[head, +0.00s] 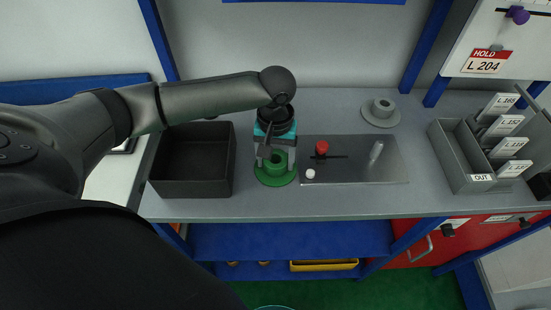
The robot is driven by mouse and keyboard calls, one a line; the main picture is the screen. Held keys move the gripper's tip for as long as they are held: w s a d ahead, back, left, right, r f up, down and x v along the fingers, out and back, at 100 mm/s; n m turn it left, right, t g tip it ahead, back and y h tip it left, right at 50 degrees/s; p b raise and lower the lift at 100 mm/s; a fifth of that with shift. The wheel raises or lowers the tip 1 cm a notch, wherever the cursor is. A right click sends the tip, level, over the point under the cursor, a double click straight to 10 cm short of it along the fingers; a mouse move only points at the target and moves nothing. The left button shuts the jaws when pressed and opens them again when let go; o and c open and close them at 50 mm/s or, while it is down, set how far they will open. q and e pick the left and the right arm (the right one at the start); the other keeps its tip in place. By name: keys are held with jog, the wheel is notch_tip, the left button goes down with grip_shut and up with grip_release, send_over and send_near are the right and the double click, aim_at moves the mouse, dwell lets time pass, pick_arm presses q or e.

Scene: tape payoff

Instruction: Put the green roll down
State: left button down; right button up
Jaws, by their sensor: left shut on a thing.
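The green roll (276,176) is at the middle of the grey bench, between the black bin and the metal plate. It lies flat, with its wide round base down and its hub up. My left gripper (274,156) points down from above and is shut on the roll's hub. The fingers hide part of the hub. I cannot tell whether the base touches the bench or is slightly above it. My right gripper is not in view.
An empty black bin (164,187) is left of the roll. A metal plate (382,172) with a red knob (322,147) is close on its right. The bench's front edge is clear.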

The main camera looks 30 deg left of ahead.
pick_arm(q)
jog(key=shift+c, duration=2.1)
grip_release()
jog(key=shift+f, duration=0.1)
jog(key=o, duration=0.4)
